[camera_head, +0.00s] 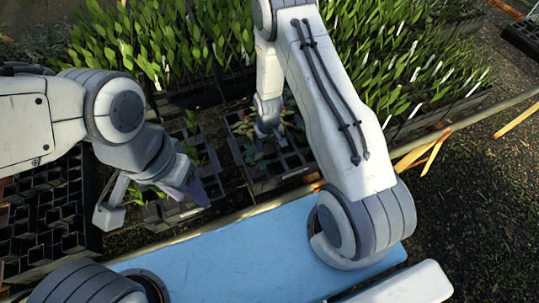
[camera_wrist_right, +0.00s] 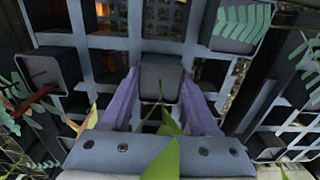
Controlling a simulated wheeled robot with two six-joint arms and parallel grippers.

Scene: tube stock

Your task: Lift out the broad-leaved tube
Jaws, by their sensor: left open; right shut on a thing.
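In the right wrist view, my right gripper (camera_wrist_right: 160,95) has its two purple fingers shut on a dark square tube (camera_wrist_right: 160,80) in the crate's grid. A broad pointed green leaf (camera_wrist_right: 165,158) stands up close to the camera, in front of the fingers; its stem base is hidden. In the head view my right gripper (camera_head: 267,130) reaches down into the black crate (camera_head: 268,183), its fingers mostly hidden. I cannot tell whether the tube is raised from its cell. My left gripper (camera_head: 192,187) is open and empty, above the crate further left.
Other tubes stand in the grid, with a fern-like leaf (camera_wrist_right: 242,22) and reddish leaves (camera_wrist_right: 18,100). Dense seedling trays (camera_head: 170,40) fill the back. Empty black cells (camera_head: 45,215) lie at left. A blue board (camera_head: 240,255) is in front, behind it a wooden rail (camera_head: 250,211).

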